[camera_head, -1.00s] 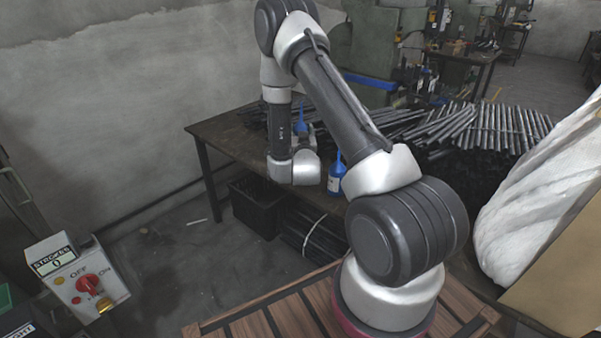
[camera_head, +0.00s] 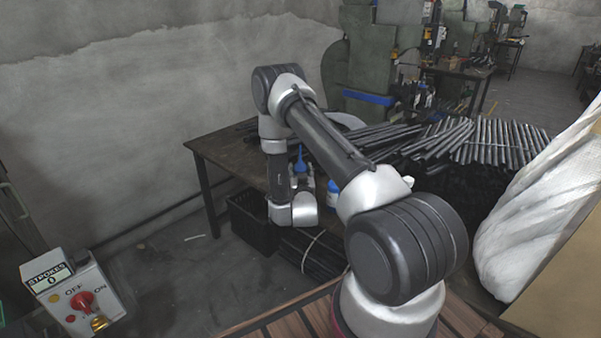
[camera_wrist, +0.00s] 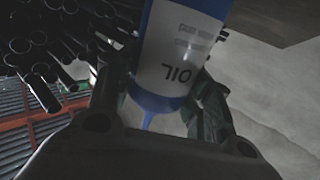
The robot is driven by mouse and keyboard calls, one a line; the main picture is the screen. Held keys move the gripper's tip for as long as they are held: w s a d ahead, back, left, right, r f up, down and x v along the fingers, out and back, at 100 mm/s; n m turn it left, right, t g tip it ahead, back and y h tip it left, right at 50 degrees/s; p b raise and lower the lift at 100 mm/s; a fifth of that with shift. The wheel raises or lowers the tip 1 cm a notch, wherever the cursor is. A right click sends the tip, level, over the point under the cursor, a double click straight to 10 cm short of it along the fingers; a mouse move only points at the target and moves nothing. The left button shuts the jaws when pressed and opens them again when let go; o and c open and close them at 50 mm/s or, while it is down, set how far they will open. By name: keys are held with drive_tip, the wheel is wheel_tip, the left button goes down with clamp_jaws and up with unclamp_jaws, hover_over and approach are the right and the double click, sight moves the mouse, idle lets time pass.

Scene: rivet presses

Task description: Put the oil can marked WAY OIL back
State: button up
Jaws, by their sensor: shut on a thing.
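My gripper (camera_wrist: 158,98) is shut on a blue oil can with a white label (camera_wrist: 178,62). The letters OIL show on the label, upside down in the wrist view; any word before them is not readable. The can's blue cone tip points to the bottom of that view. In the head view the held can's blue spout (camera_head: 299,161) points up beside my wrist, over the worktable (camera_head: 222,150). The lower part of the can and the fingers are mostly hidden there. A second blue bottle (camera_head: 333,190) stands on the table, partly behind my arm.
Bundles of dark rods (camera_head: 500,143) cover the table's right part. A black crate (camera_head: 250,222) stands below the table. A switch box (camera_head: 75,297) is at lower left, and a white wrapped bulk (camera_head: 530,215) at right. The table's left end is bare.

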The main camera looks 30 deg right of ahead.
drive_tip(key=o, duration=1.2)
